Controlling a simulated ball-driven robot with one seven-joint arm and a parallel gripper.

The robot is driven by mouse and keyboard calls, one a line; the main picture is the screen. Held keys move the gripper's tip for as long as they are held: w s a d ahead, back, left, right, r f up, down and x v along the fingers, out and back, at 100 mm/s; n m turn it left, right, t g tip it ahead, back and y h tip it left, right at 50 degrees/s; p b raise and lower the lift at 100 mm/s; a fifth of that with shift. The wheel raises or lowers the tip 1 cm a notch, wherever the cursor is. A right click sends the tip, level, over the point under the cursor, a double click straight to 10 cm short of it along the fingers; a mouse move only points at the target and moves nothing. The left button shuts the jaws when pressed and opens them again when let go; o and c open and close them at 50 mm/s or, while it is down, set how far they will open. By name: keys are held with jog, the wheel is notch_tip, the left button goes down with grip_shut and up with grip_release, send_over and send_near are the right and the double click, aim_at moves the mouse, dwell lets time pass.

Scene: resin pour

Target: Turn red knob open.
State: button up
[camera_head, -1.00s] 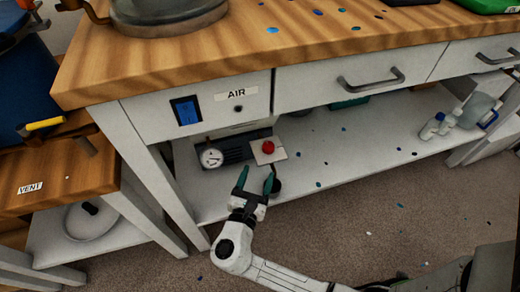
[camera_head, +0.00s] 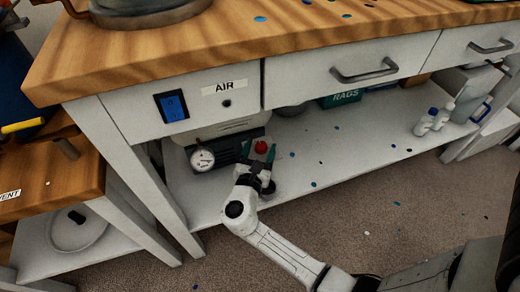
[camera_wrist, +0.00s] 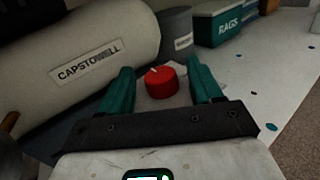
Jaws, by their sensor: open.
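The red knob (camera_head: 261,147) sits on a pale plate on the lower shelf, beside a round white gauge (camera_head: 202,159). In the wrist view the red knob (camera_wrist: 160,82) is a short round cylinder with a thin pale mark on its top. My gripper (camera_head: 257,155) is open, with its two green fingers on either side of the knob. In the wrist view my gripper (camera_wrist: 164,90) shows gaps between the fingers and the knob, so I see no grip on it. The fingers partly hide the plate.
A grey container (camera_wrist: 177,32) and a green RAGS box (camera_wrist: 216,22) stand beyond. The AIR panel (camera_head: 190,100) and workbench top (camera_head: 150,55) overhang the shelf (camera_head: 340,150). White bottles (camera_head: 424,123) stand right.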

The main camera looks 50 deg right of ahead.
jog(key=c, duration=1)
jog(key=shift+c, duration=0.2)
jog(key=shift+w+m+g, duration=0.1)
jog(key=shift+m+g, duration=0.2)
jog(key=shift+g, duration=0.2)
jog(key=m+g, duration=0.1)
jog(key=g, duration=0.1)
jog(key=m+g+h+p, duration=0.1)
jog(key=shift+w+a+m+g, duration=0.1)
jog(key=shift+w+m+g, duration=0.15)
jog(key=shift+m+g, duration=0.05)
jog(key=shift+w+m+g, duration=0.1)
jog(key=shift+m+g, duration=1.3)
jog(key=shift+g, duration=0.8)
jog(key=shift+b, duration=0.3)
jog(key=o, duration=1)
jog(key=shift+o, duration=0.2)
